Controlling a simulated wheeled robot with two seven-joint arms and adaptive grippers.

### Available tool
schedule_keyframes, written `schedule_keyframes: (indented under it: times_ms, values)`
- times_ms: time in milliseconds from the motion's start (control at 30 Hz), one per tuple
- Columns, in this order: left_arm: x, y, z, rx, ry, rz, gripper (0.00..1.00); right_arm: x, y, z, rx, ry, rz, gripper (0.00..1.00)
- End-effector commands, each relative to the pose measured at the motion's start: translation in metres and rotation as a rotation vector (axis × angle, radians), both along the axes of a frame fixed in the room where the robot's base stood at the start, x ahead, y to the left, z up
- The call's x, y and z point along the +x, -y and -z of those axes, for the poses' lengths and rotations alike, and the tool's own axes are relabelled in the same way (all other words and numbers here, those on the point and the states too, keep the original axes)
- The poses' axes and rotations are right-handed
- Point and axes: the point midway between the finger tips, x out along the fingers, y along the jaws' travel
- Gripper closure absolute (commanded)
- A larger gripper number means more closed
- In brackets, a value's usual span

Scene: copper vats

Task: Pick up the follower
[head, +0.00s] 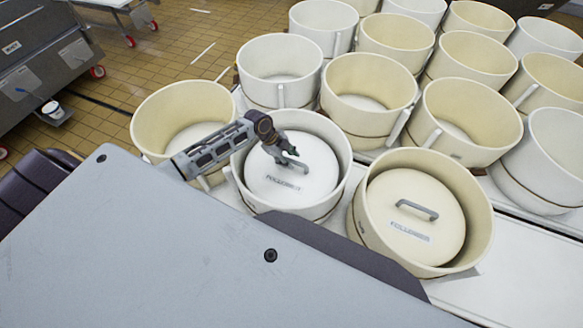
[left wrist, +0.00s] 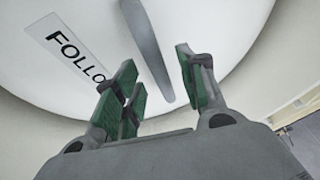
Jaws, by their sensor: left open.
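The follower (head: 312,170) is a white round lid with a grey bar handle and a label, lying inside a white vat (head: 341,150). It fills much of the left wrist view (left wrist: 220,30), with part of its label and its grey handle (left wrist: 148,45) visible. My left gripper (head: 290,160) is over the follower at its handle. In the left wrist view the green-padded fingers (left wrist: 158,85) are open, with the handle's near end showing between them. A second follower (head: 408,222), cream with a grey handle, lies in a cream vat (head: 475,230) to the right. My right gripper is not in view.
Several empty white and cream vats (head: 358,95) stand close together in rows behind. A cream vat (head: 160,110) stands left, under my arm. A white surface (head: 520,270) is bare at the right. Metal carts (head: 40,60) stand on the tiled floor at the left.

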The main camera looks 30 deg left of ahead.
Motion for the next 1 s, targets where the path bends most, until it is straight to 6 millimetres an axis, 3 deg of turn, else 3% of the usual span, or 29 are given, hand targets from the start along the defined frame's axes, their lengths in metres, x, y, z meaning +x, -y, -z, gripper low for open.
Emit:
schedule_keyframes:
  times_ms: [300, 800, 1000]
  values:
    - [0.005, 0.009, 0.022, 0.001, 0.001, 0.0, 0.59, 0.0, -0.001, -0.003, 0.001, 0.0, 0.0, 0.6]
    - [0.005, 0.01, 0.023, 0.001, 0.0, 0.001, 0.59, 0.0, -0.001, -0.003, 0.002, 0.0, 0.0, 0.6]
    - [0.005, 0.01, 0.023, 0.001, 0.0, 0.001, 0.84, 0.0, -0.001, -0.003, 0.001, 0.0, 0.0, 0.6]
